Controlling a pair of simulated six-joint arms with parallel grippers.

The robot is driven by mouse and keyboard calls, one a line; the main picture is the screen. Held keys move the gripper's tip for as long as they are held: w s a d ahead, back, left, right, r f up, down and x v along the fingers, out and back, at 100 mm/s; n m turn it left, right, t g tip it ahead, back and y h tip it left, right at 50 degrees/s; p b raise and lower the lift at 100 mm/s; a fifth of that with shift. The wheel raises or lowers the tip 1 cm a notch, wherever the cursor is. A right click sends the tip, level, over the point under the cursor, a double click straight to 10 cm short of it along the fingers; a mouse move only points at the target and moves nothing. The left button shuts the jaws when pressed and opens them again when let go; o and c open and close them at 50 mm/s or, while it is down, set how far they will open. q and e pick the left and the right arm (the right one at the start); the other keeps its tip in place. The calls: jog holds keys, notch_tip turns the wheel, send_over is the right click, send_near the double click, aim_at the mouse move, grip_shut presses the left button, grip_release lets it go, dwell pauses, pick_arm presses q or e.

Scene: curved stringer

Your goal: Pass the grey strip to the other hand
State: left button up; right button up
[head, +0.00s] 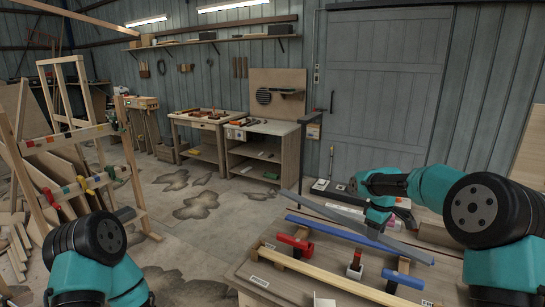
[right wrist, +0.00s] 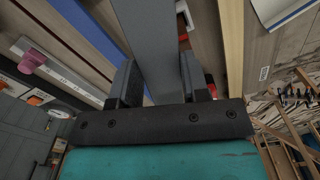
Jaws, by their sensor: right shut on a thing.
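The grey strip (head: 325,210) is long and flat and is held above the bench at the right of the head view. My right gripper (head: 377,220) is shut on it near its middle, with lengths sticking out on both sides. In the right wrist view the grey strip (right wrist: 152,45) runs between the two dark fingers of my right gripper (right wrist: 157,85). My left arm shows at the lower left of the head view, but its gripper is out of the picture.
Below the strip, a wooden bench (head: 250,268) carries a blue bar (head: 318,227), a pale wooden strip (head: 330,276), red clamps (head: 294,241) and a blue clamp (head: 403,274). A wooden rack (head: 75,130) stands at the left. Stained floor lies open between the rack and the bench.

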jog(key=s+a+r+m, duration=0.3)
jog(key=s+a+m, duration=0.1)
jog(key=s+a, duration=0.1)
jog(key=s+a+r+m, duration=0.4)
jog(key=s+a, duration=0.2)
jog(key=a, duration=0.2)
jog(key=shift+s+a+m, duration=0.15)
jog(key=shift+a+m, duration=0.05)
jog(key=shift+m, duration=0.2)
jog(key=shift+f, duration=0.1)
jog(key=w+a+f+n, duration=0.2)
jog(key=a+f+n, duration=0.1)
jog(key=a, duration=0.3)
jog(key=w+a+f+n, duration=0.3)
jog(key=a+n, duration=0.2)
jog(key=a, duration=0.2)
jog(key=shift+w+a+f, duration=0.15)
jog(key=shift+a+f, duration=0.1)
